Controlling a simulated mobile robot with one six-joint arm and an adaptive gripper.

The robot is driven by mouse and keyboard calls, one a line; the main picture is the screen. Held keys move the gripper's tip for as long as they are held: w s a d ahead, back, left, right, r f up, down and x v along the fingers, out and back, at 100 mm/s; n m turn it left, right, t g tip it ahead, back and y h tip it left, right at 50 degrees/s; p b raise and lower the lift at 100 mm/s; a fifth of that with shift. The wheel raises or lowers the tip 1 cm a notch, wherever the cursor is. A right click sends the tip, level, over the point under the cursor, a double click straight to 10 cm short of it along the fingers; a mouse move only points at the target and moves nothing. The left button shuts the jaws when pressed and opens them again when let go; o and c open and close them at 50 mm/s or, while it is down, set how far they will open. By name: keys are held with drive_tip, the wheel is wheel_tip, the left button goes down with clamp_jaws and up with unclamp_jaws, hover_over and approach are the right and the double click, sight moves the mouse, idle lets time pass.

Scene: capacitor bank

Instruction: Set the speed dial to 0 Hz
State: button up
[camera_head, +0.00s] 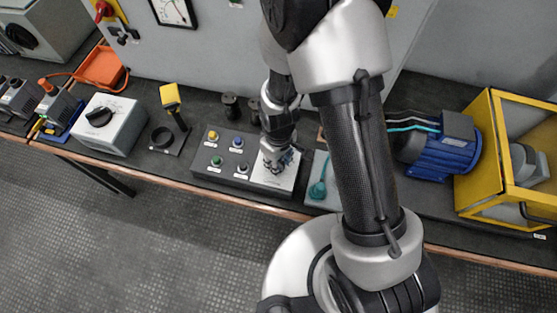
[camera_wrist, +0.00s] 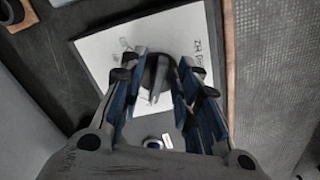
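The speed dial is a dark round knob (camera_wrist: 157,70) with a grey pointer bar, on a white plate (camera_wrist: 98,55) with small black markings near its edges; lettering that looks like "Hz" is at the right. In the head view the white plate (camera_head: 284,183) is at the right end of a dark control box, and my gripper hides the knob. My gripper (camera_head: 276,160) points down over it. In the wrist view its blue-padded fingers (camera_wrist: 155,82) are apart, one on each side of the knob. I cannot tell whether they touch it. The pointer's exact reading is unclear.
The control box's several push buttons (camera_head: 225,152) are left of my gripper. Another box with a black knob (camera_head: 113,122) stands further left. A teal item (camera_head: 319,188) on a pale plate is close on the right, then a blue motor (camera_head: 440,150) and a yellow cage (camera_head: 480,150).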

wheel_tip(320, 180, up, 12)
idle(0.6)
idle(0.5)
drive_tip(key=s+d+r+m+t, duration=0.2)
drive_tip(key=s+d+r+m, duration=0.2)
drive_tip(key=r, duration=0.6)
drive_tip(key=s+d+r+m+t, duration=0.2)
drive_tip(key=s+d+r+m, duration=0.2)
drive_tip(key=s+r, duration=0.5)
wheel_tip(320, 180, up, 2)
drive_tip(key=shift+d+r+t, duration=0.15)
drive_tip(key=shift+d+t, duration=0.15)
drive_tip(key=shift+d, duration=0.9)
drive_tip(key=shift+w, duration=0.1)
